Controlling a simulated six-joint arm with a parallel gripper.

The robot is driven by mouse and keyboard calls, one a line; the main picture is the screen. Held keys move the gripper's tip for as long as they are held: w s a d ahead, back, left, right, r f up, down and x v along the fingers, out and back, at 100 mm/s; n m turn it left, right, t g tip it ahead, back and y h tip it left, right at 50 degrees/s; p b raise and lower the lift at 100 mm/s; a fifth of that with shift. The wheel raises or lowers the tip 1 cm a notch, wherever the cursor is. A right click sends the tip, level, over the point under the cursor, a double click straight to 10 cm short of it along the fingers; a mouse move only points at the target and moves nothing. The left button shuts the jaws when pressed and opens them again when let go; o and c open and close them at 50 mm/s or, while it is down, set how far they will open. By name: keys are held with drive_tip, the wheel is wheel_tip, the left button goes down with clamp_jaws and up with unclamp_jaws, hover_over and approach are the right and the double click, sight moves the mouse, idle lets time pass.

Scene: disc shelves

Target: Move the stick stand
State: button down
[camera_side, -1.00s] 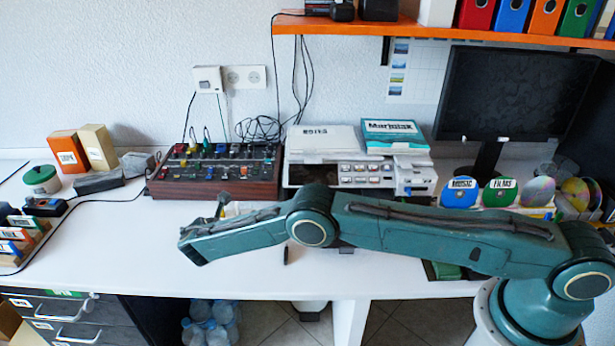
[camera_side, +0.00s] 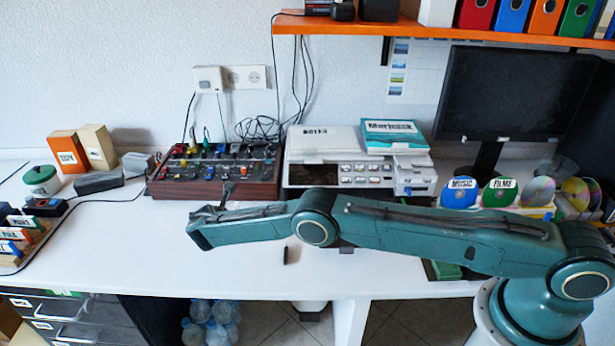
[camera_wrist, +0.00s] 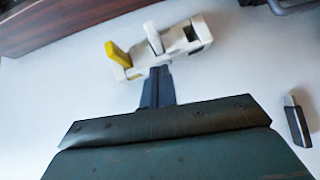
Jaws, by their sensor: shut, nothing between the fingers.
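The stick stand (camera_wrist: 162,50) is a small white block in the wrist view, lying at a slant on the white table. A yellow stick (camera_wrist: 118,54) and a white stick (camera_wrist: 153,38) stand up in it, and a dark slot shows at its right end. My gripper (camera_wrist: 160,72) is shut and empty, its dark fingertips at the near edge of the stand. I cannot tell whether they touch it. In the side view my arm hides most of the stand and gripper.
A dark stick with a silver end (camera_wrist: 296,122) lies on the table to the right. The brown-edged control panel (camera_side: 215,170) and the white printer (camera_side: 358,172) stand behind my arm. Discs (camera_side: 500,192) stand farther right. The front of the table is mostly clear.

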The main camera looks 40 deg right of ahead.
drive_tip(key=shift+w+d, duration=1)
drive_tip(key=shift+d, duration=0.25)
drive_tip(key=shift+s+a, duration=0.1)
drive_tip(key=shift+a, duration=0.1)
drive_tip(key=shift+s+a, duration=1.25)
drive_tip(key=shift+a, duration=0.15)
drive_tip(key=v, duration=1)
